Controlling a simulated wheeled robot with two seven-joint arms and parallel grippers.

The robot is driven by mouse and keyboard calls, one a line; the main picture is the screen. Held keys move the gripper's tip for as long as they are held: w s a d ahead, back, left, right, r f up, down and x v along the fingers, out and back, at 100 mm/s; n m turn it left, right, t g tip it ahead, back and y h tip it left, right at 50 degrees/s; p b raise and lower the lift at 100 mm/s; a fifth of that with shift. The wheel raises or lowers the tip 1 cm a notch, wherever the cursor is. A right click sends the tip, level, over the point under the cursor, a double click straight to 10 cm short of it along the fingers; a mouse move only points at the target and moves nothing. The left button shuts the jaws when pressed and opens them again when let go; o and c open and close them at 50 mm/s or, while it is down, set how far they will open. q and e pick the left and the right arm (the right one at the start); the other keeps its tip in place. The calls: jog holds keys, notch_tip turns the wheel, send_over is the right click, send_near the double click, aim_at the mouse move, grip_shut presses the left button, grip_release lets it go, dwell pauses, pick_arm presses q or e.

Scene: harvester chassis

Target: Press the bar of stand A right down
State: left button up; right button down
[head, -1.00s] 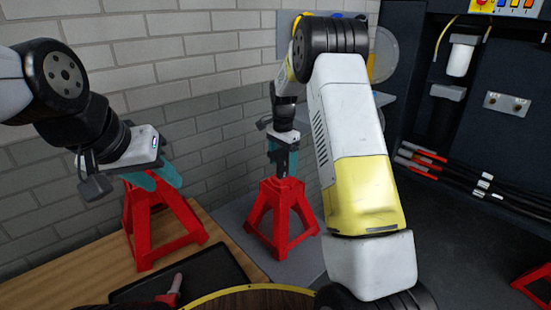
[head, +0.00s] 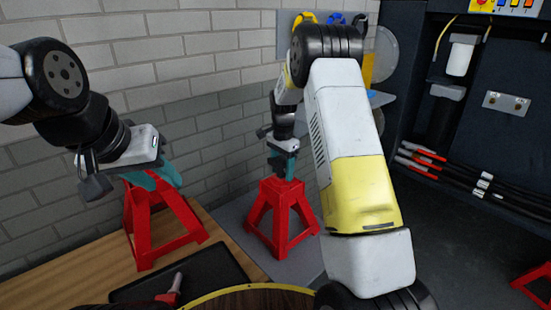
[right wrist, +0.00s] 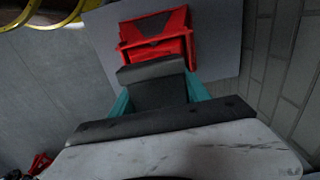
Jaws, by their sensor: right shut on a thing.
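A black tray (head: 215,270) with a red-and-pink handled item (head: 174,287) lies on the bench (head: 80,270). A round wooden top with a yellow rim (head: 250,291) is in front. A brick wall (head: 160,60) stands close behind.

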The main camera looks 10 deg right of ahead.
aim_at(282, 159)
jog(key=shift+f, duration=1.05)
jog(key=c, duration=0.5)
grip_release()
jog(key=shift+f, duration=0.1)
jog(key=shift+r, duration=4)
